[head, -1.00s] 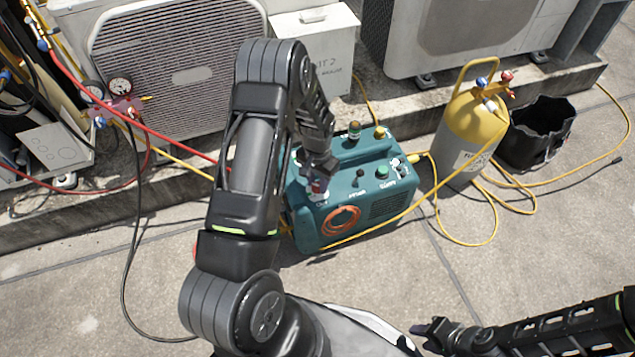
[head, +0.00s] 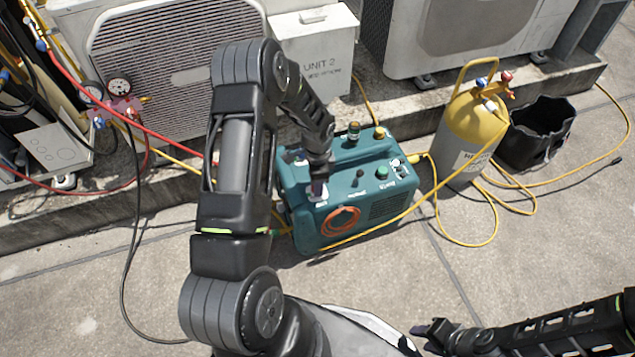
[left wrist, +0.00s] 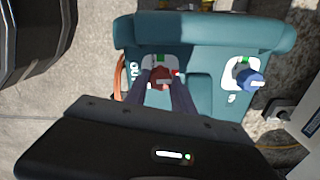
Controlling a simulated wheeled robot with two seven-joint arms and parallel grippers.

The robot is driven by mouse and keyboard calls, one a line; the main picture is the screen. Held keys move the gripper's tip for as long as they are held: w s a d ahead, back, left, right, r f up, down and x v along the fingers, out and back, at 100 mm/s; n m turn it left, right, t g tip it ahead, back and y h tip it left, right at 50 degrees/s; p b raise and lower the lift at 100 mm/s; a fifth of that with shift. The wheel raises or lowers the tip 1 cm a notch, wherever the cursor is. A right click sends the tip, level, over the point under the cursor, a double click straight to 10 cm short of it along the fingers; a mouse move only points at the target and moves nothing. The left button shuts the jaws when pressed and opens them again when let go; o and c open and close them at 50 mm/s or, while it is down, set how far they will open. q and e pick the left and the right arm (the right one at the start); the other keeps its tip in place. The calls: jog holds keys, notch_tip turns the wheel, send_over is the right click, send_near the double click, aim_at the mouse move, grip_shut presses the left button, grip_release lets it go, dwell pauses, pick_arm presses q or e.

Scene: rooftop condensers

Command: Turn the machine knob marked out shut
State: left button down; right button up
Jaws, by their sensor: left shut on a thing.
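The teal machine (head: 372,210) stands on the paving in the middle of the head view. My left gripper (head: 318,190) reaches down to its near left top corner and hides the knob there. In the left wrist view my left gripper (left wrist: 168,88) is shut on a dark red knob (left wrist: 160,76) with a light mark on top. The knob sits on a white plate with green and red marks; small white lettering beside it is hard to read. A blue knob (left wrist: 250,80) on another white plate is apart to the right. My right gripper (head: 432,335) is away at the lower right.
An orange coil (head: 341,221) is on the machine's front. A yellow-topped cylinder (head: 470,130) and a black bucket (head: 537,135) stand to the right. Yellow hoses cross the paving. A box marked Unit 2 (head: 318,60) and condensers are behind; a gauge set (head: 120,100) is at left.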

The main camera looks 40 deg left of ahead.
pick_arm(q)
jog(key=shift+m, duration=0.3)
jog(key=c, duration=1.1)
grip_release()
jog(key=shift+o, duration=0.2)
notch_tip(320, 180, up, 8)
jog(key=shift+f+p, duration=0.1)
jog(key=shift+p, duration=0.95)
